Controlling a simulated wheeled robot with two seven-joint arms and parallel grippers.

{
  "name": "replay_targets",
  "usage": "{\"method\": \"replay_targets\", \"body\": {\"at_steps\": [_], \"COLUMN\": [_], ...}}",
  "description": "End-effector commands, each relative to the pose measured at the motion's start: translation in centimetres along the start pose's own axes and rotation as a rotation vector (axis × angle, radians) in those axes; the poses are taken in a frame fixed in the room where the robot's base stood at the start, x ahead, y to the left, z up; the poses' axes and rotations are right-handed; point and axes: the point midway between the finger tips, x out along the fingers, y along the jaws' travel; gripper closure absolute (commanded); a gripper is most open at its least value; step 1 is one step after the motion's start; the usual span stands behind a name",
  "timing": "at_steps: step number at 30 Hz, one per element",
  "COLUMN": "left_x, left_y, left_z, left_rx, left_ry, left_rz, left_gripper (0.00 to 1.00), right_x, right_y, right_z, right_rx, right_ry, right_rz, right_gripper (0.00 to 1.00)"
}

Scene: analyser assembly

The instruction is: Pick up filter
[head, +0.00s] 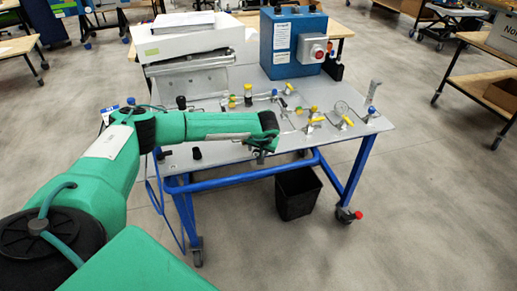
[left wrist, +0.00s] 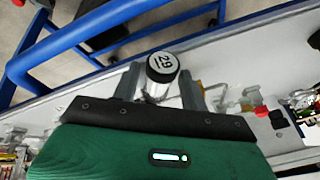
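A short cylinder with a black rim and a white top marked with digits (left wrist: 162,67) shows in the left wrist view; it may be the filter, but I cannot tell for sure. My left gripper (left wrist: 160,84) is open, with one grey finger on each side of the cylinder. Small gaps seem to show beside it, and contact is not visible. In the head view my left gripper (head: 262,153) is over the table's front edge, and the cylinder cannot be made out there. My right gripper is in neither view.
The grey table (head: 225,152) on a blue frame holds several small yellow-handled fittings (head: 312,120). A white analyser housing (head: 188,42) and a blue box with a red button (head: 292,42) stand at its back. A black bin (head: 297,192) is on the floor below.

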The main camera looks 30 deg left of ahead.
Motion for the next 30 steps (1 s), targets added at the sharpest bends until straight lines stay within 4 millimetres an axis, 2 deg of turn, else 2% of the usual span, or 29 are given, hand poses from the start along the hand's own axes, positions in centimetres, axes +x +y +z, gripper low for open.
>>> {"method": "replay_targets", "body": {"at_steps": [1, 6, 14, 20, 26, 30], "left_x": [0.0, 0.0, -0.1, -1.3, -4.4, -7.7], "left_y": [0.0, 0.0, 0.0, -0.2, -1.1, -1.9], "left_z": [0.0, 0.0, -0.1, -0.6, -2.0, -3.3], "left_rx": [0.000, 0.000, -0.001, -0.001, -0.002, -0.003], "left_ry": [0.000, 0.000, 0.001, 0.003, 0.005, 0.007], "left_rz": [0.000, 0.000, 0.000, 0.002, 0.002, 0.002], "left_gripper": [0.66, 1.00, 1.00, 1.00, 1.00, 1.00], "right_x": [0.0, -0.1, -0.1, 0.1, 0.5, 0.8], "right_y": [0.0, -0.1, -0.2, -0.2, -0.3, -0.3], "right_z": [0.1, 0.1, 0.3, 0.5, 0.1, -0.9], "right_rx": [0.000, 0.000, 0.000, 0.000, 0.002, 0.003], "right_ry": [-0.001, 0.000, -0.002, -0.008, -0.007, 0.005], "right_rz": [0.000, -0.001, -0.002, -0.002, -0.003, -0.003], "right_gripper": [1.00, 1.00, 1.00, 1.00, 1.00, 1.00]}}
